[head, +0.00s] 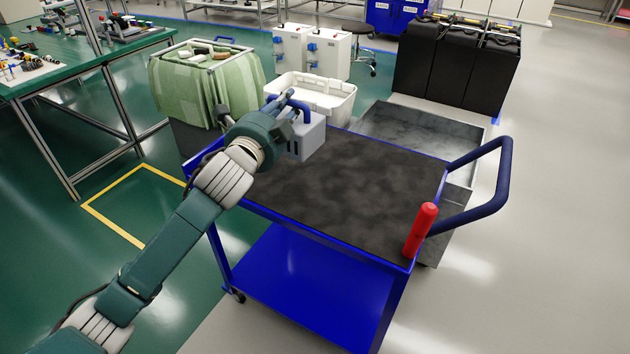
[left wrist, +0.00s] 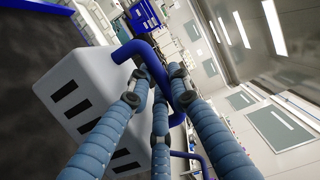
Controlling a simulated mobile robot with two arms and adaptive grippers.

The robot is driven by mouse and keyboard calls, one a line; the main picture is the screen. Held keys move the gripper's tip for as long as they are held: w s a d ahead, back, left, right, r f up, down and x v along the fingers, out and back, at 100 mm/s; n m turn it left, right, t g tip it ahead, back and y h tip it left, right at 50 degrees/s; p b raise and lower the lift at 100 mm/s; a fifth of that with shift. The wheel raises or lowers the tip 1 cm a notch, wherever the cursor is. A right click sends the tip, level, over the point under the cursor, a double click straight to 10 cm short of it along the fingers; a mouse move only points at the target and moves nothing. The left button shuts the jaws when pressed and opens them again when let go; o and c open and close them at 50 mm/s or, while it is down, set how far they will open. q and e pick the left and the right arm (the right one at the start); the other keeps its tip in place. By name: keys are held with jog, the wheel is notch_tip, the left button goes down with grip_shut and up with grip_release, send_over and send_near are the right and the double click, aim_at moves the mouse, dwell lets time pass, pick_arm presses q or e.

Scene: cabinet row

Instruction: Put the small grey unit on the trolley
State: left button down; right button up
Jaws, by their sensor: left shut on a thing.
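The small grey unit (head: 308,140) is a light grey box with dark slots and a blue handle. It is over the far left part of the trolley's dark top (head: 345,190); I cannot tell whether it touches the surface. My left gripper (head: 287,104) is shut on its blue handle. In the left wrist view the fingers (left wrist: 162,88) close around the handle (left wrist: 150,55), and the unit's slotted side (left wrist: 85,95) shows at left. The trolley has a blue frame, a lower shelf and a handle at the right. My right gripper is not in view.
A red cylinder (head: 420,230) stands at the trolley's front right corner. Behind the trolley are a white bin (head: 335,100), a grey metal crate (head: 470,150) and a green-lined container (head: 200,90). The middle of the trolley top is clear. A workbench (head: 85,60) is at left.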

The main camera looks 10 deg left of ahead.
pick_arm(q)
jog(key=shift+y, duration=0.5)
jog(key=w+a+r+b, duration=0.1)
jog(key=w+r, duration=0.1)
jog(key=w+a+r+b, duration=0.1)
jog(key=a+r, duration=0.1)
jog(key=w+a+r+b, duration=0.1)
jog(key=w+r, duration=0.1)
jog(key=shift+w+a+r+b, duration=0.15)
jog(key=shift+w+a+b, duration=0.05)
jog(key=shift+w+b, duration=0.15)
jog(key=shift+w+a+r, duration=0.15)
jog(key=shift+a+r, duration=0.05)
jog(key=shift+r, duration=0.1)
jog(key=shift+a+f, duration=0.1)
jog(key=shift+f, duration=0.05)
notch_tip(320, 180, down, 15)
jog(key=b, duration=0.3)
jog(key=shift+w+r, duration=0.1)
jog(key=shift+r, duration=0.1)
jog(key=shift+f+b, duration=0.75)
jog(key=shift+f, duration=1.5)
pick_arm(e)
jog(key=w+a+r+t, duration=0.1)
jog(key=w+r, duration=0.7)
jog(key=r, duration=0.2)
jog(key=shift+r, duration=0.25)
